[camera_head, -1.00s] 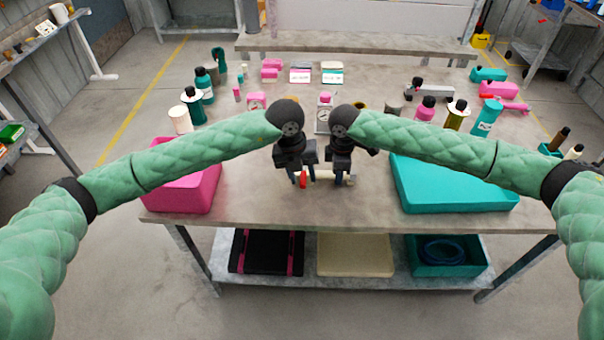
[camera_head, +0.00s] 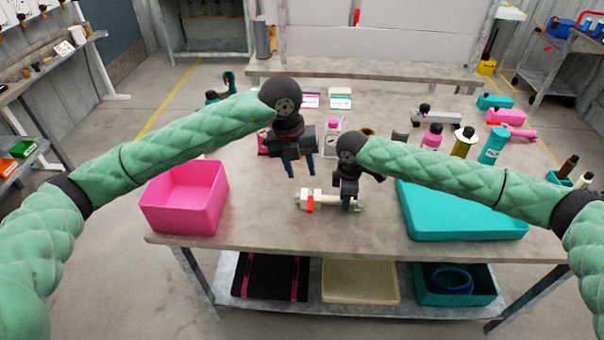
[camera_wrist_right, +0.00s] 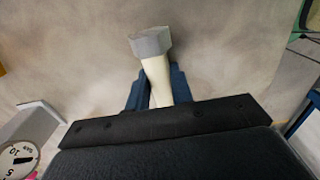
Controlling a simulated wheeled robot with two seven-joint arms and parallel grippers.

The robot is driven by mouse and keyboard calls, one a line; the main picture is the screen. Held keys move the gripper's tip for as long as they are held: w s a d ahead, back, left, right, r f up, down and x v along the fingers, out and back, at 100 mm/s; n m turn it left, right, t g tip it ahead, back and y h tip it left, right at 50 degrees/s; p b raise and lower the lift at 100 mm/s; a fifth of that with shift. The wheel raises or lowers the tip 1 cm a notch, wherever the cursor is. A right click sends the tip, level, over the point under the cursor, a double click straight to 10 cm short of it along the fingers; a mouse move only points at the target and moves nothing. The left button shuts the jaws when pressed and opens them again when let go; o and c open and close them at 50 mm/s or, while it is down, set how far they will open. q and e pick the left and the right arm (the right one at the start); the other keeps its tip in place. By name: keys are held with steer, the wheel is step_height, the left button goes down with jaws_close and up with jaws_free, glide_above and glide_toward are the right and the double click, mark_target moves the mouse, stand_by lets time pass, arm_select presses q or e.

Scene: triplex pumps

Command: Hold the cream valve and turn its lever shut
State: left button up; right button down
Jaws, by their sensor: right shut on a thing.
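The cream valve (camera_head: 327,200) lies roughly level, left to right, at the near middle of the table. Its red lever (camera_head: 309,204) sits near the left end and points towards the front edge, across the body. My right gripper (camera_head: 350,196) is shut on the valve's right part. In the right wrist view, the valve's cream body (camera_wrist_right: 157,78) runs between the blue fingers, with a grey hexagonal end (camera_wrist_right: 151,42) beyond them; the lever does not show there. My left gripper (camera_head: 301,168) is open and empty, raised above and behind the lever, apart from it.
A pink bin (camera_head: 185,215) stands at the table's left and a teal tray (camera_head: 465,229) at its right. Bottles and pink and teal parts stand behind my arms. A dial gauge (camera_wrist_right: 20,160) shows in the wrist view. The front strip of table is clear.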

stand_by(0.3)
steer(key=c, duration=1.1)
jaws_free()
steer(key=shift+c, duration=0.2)
steer(key=shift+r, duration=0.15)
